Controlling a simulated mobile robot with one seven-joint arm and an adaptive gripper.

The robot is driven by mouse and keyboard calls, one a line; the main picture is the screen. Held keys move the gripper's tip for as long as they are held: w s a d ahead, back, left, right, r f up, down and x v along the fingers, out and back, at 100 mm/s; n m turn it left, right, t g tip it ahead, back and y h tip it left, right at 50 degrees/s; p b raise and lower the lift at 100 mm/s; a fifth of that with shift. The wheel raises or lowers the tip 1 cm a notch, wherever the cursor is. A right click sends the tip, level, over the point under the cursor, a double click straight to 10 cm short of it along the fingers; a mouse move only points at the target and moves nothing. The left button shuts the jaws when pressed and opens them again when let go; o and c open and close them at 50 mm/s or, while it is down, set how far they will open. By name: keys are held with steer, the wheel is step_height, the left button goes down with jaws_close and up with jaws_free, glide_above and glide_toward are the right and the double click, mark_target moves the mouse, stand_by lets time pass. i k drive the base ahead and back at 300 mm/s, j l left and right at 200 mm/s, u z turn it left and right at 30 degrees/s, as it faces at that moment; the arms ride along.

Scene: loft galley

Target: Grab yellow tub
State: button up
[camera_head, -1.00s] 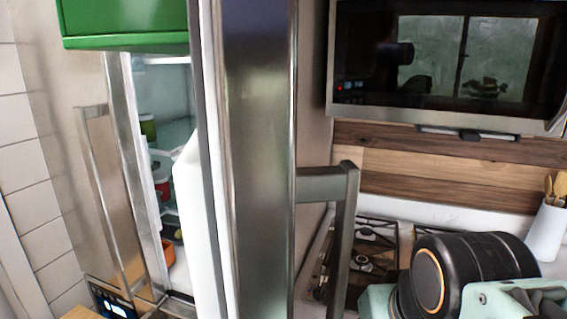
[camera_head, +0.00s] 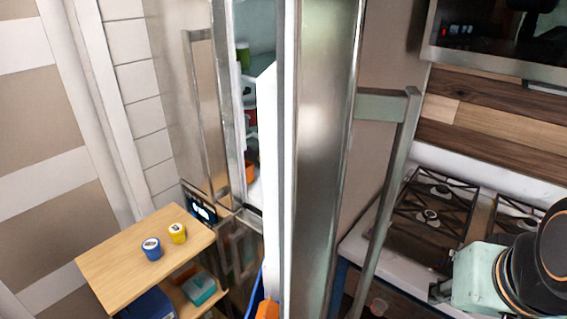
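The yellow tub (camera_head: 177,234) is small, with a pale lid. It stands upright on the wooden top of a small shelf unit (camera_head: 125,268) at the lower left, beside a blue tub (camera_head: 151,249). My arm's black and pale green links show at the lower right, far from the tub, with the open fridge door between them. My gripper's fingers are not in view.
The fridge door (camera_head: 322,150) stands open across the middle, with a long handle (camera_head: 392,190) on its right. Items sit inside the fridge. A teal container (camera_head: 199,289) lies on the lower shelf. A gas hob (camera_head: 432,212) is at right.

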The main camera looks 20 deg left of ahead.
mark_target(176, 232)
steer(key=l+u, duration=0.15)
steer(key=u, duration=0.2)
steer(key=k+l+u, duration=0.1)
steer(key=u, duration=1.4)
steer(key=i+j, duration=0.3)
steer(key=j, duration=0.2)
steer(key=z, duration=0.05)
